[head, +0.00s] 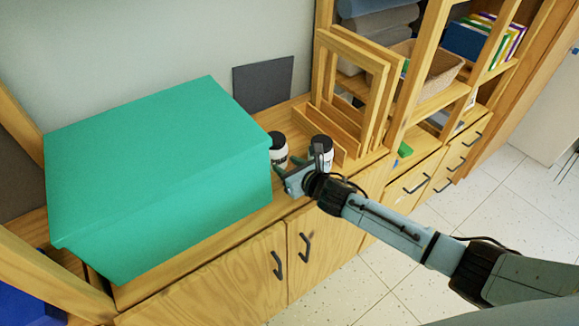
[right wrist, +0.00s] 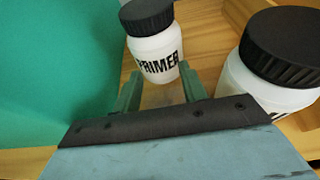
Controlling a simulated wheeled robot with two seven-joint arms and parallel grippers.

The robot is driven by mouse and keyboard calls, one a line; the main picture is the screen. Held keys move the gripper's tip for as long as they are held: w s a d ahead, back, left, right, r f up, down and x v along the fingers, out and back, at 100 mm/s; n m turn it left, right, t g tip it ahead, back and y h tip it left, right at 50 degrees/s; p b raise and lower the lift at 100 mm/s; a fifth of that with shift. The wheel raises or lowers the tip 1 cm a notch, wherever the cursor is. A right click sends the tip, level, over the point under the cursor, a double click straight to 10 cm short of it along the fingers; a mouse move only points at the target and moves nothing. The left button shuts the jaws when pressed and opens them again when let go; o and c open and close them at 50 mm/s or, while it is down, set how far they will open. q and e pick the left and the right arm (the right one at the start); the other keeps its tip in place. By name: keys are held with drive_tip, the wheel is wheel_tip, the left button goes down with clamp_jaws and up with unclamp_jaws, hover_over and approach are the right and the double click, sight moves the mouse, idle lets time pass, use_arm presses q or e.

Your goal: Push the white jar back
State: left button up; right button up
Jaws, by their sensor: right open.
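A white jar (head: 279,155) with a black lid stands upright on the wooden cabinet top, beside the green box. In the right wrist view this jar (right wrist: 155,55) reads "PRIMER" and stands just beyond my fingertips, roughly centred between them. My right gripper (head: 287,178) is open and empty in front of it, low over the cabinet top; its two fingers also show in the right wrist view (right wrist: 160,90). I cannot tell whether they touch the jar. A second white jar (head: 327,159) with a black lid, partly hidden by my gripper, stands to the right, close by in the wrist view (right wrist: 262,88). My left gripper is not in view.
The large green box (head: 160,160) sits close on the left. Wooden frames (head: 340,75) lean behind the second jar, and a dark panel (head: 263,84) stands against the wall. Some bare cabinet top lies behind the primer jar. Shelves with a basket (head: 435,72) are on the right.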

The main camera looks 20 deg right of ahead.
sight(281, 147)
drive_tip(key=shift+w, duration=0.1)
drive_tip(key=shift+w+a+b, duration=0.45)
drive_tip(key=shift+w+b, duration=0.05)
drive_tip(key=shift+w, duration=0.7)
drive_tip(key=shift+w+a+b, duration=0.4)
drive_tip(key=shift+w+b, duration=0.05)
drive_tip(key=shift+w, duration=0.7)
drive_tip(key=shift+w+a+b, duration=0.45)
drive_tip(key=shift+w+b, duration=0.05)
drive_tip(key=shift+w, duration=0.7)
drive_tip(key=shift+s+d+p, duration=0.2)
drive_tip(key=shift+s+p, duration=0.35)
drive_tip(key=shift+s, duration=0.05)
drive_tip(key=shift+s+d+p, duration=0.35)
drive_tip(key=shift+s+p, duration=0.25)
drive_tip(key=shift+s, duration=0.3)
